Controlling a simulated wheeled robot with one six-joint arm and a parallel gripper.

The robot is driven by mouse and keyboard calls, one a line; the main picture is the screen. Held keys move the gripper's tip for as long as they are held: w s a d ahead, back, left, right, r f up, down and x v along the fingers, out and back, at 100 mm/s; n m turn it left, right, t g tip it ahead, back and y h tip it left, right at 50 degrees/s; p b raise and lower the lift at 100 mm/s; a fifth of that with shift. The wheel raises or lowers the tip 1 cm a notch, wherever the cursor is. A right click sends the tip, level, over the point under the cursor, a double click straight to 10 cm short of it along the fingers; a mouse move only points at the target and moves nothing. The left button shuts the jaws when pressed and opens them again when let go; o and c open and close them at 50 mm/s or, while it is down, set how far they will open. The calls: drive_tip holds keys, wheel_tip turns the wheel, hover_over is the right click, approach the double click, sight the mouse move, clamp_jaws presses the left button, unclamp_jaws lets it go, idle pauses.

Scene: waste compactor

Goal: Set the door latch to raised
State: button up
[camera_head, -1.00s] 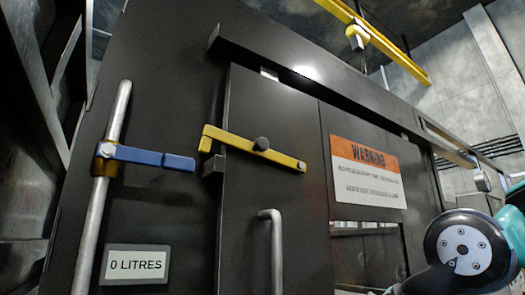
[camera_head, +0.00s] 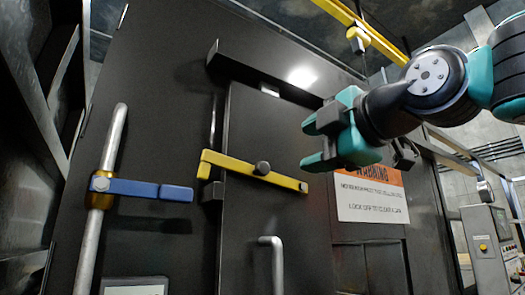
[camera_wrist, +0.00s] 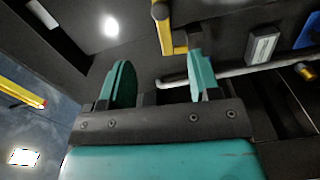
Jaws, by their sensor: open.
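The door latch (camera_head: 225,166) is a yellow bar with a round dark knob, lying across the door's left edge in the head view. It slopes slightly down to the right, and its left end rests at a dark bracket (camera_head: 212,192) on the frame. My gripper (camera_head: 312,143) is open and empty, just up and right of the latch's right end in the picture, with its fingers pointing left. In the wrist view, the yellow latch (camera_wrist: 165,32) shows beyond and between the open fingers of my gripper (camera_wrist: 160,75), apart from them.
A blue lever (camera_head: 145,188) is on a steel pole (camera_head: 88,245) at left. A grey door handle (camera_head: 276,265) is below the latch. My arm partly covers the warning sign (camera_head: 368,200). A control box (camera_head: 487,245) stands at right, and a yellow beam (camera_head: 345,12) is overhead.

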sight(265, 167)
drive_tip(key=p+x, duration=0.6)
drive_tip(key=x, duration=0.7)
drive_tip(key=shift+w+a+r, duration=0.1)
drive_tip(key=shift+w+a, duration=0.1)
drive_tip(key=shift+w, duration=0.05)
drive_tip(key=shift+w+a+f, duration=0.2)
drive_tip(key=shift+w+a, duration=0.1)
drive_tip(key=shift+w, duration=0.15)
clamp_jaws()
drive_tip(key=shift+d+r, duration=0.1)
drive_tip(key=shift+r, duration=0.05)
